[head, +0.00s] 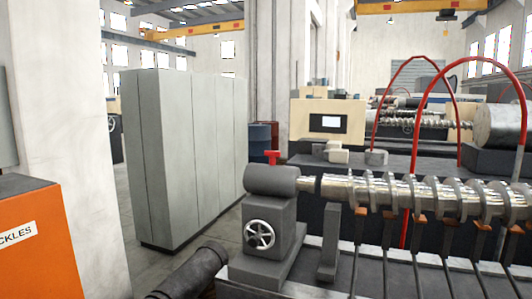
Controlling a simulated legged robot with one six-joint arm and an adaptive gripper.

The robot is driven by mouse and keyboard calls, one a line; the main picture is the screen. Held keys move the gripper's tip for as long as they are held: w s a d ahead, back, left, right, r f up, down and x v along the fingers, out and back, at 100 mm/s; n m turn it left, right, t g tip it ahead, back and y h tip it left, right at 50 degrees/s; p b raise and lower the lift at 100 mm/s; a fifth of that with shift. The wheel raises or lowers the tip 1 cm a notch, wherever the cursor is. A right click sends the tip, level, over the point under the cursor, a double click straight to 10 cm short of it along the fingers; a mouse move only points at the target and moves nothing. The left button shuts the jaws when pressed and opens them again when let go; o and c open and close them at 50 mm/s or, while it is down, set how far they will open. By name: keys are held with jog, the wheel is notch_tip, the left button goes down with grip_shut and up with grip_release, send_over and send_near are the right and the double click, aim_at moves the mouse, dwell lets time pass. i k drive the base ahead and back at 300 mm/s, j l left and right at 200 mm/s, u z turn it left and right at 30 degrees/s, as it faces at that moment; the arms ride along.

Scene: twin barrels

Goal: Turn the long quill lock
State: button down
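A grey tailstock (262,215) stands in the lower middle of the head view. A small red T-shaped handle (272,157) stands upright at the top of its rounded head; it looks like the quill lock, but no label shows this. A silver handwheel (259,234) is on the front face of the tailstock. The tailstock's quill (308,183) points right and meets the end of a long shiny screw shaft (400,192). No gripper shows in this view.
Grey cabinets (185,150) stand left of the tailstock, with floor between them. An orange box (28,240) is at the far left. Red curved tubes (414,110) arch over the screw shaft. A blue barrel (260,137) stands behind the tailstock.

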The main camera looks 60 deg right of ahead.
aim_at(273, 155)
jog(key=i+z, duration=0.4)
jog(key=i+l+z, duration=0.1)
jog(key=z, duration=0.35)
jog(key=i+j+z, duration=0.15)
jog(key=i+z, duration=0.25)
jog(key=k, duration=0.05)
